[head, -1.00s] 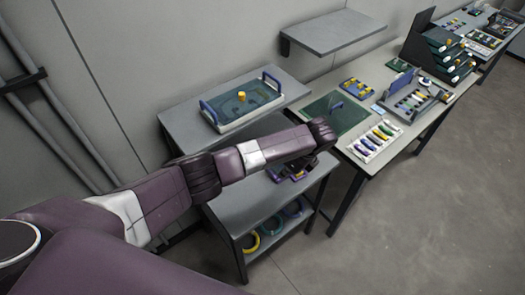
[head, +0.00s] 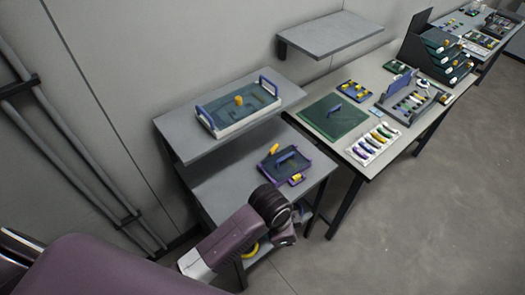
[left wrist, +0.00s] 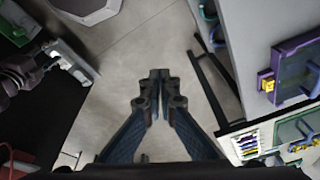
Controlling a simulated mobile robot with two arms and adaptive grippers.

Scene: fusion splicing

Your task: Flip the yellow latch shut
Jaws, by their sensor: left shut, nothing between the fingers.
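A purple-framed case (head: 268,172) with a dark top and a blue handle lies on the middle grey shelf. A small yellow latch (head: 296,178) sits at its front right edge; I cannot tell its position. A yellow piece (head: 273,149) stands at the case's back. In the left wrist view, the case (left wrist: 288,75) is at the right, with the yellow latch (left wrist: 266,83) on its left edge. My left gripper (left wrist: 155,78) is shut and empty, over the floor, apart from the case. In the head view my left arm hides the gripper.
A tray with blue handles (head: 240,117) stands on the upper shelf. A bench (head: 370,170) to the right bears a green mat (head: 325,117), a strip of coloured pieces (head: 374,145) and other kit. The floor in front is clear.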

